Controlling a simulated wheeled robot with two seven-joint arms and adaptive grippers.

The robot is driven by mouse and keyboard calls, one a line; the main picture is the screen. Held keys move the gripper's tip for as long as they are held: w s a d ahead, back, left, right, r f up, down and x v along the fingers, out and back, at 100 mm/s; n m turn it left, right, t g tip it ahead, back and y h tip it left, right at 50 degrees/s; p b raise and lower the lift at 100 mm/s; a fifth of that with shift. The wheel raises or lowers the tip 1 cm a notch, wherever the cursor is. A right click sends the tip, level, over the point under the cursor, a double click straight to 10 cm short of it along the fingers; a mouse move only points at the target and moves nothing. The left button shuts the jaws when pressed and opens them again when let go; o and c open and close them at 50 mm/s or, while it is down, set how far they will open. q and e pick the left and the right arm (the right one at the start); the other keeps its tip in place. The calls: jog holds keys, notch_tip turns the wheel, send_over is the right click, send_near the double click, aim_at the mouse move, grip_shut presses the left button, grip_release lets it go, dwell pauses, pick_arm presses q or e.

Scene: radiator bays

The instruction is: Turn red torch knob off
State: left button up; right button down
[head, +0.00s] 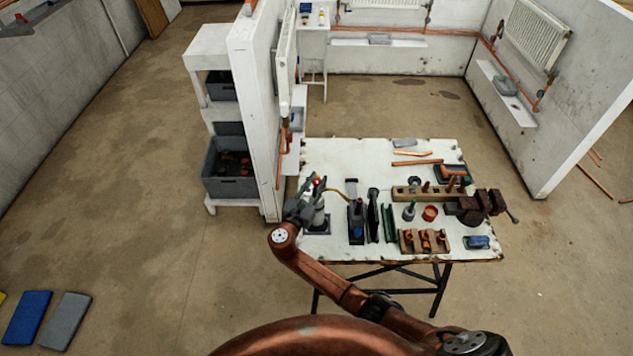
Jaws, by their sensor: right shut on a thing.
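My right gripper (311,196) reaches in from the front and is shut at the top of the torch, at the knob. The fingers cover part of the torch top, and the knob's turn position is too small to tell. My left gripper is not in view.
Tools, green and black stands and wooden blocks (410,240) with copper fittings crowd the bench right of the torch. A vise (480,205) sits at the right edge. A white partition (252,120) and shelf with grey crates (228,185) stand close on the left.

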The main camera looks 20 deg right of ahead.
jog(key=c, duration=1.6)
grip_release()
jog(key=v, duration=1.2)
jog(key=shift+r, duration=0.1)
